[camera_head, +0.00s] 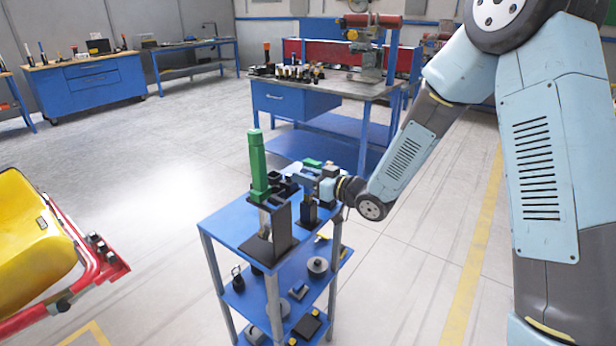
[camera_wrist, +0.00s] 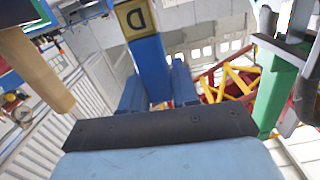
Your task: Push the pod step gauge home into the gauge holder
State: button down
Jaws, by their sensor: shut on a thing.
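My gripper (camera_head: 312,180) reaches in from the right over the top shelf of a small blue cart. In the wrist view its two blue fingers (camera_wrist: 158,92) close on either side of a blue bar (camera_wrist: 150,65) with a yellow plate marked D, apparently the pod step gauge. A dark upright stand (camera_head: 279,226) with a flat base is on the cart left of my gripper, possibly the gauge holder. A tall green piece (camera_head: 259,172) rises above it. I cannot tell how deep the gauge sits.
The blue cart (camera_head: 225,222) has lower shelves with several small parts. A blue workbench (camera_head: 290,100) stands behind it. A yellow and red coaster car (camera_head: 30,245) is at the left. Open floor lies between the car and the bench.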

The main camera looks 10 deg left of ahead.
jog(key=shift+f, duration=0.5)
grip_release()
jog(key=shift+w, duration=0.1)
dwell(0.7)
jog(key=v, duration=0.7)
dwell(0.8)
dwell(0.5)
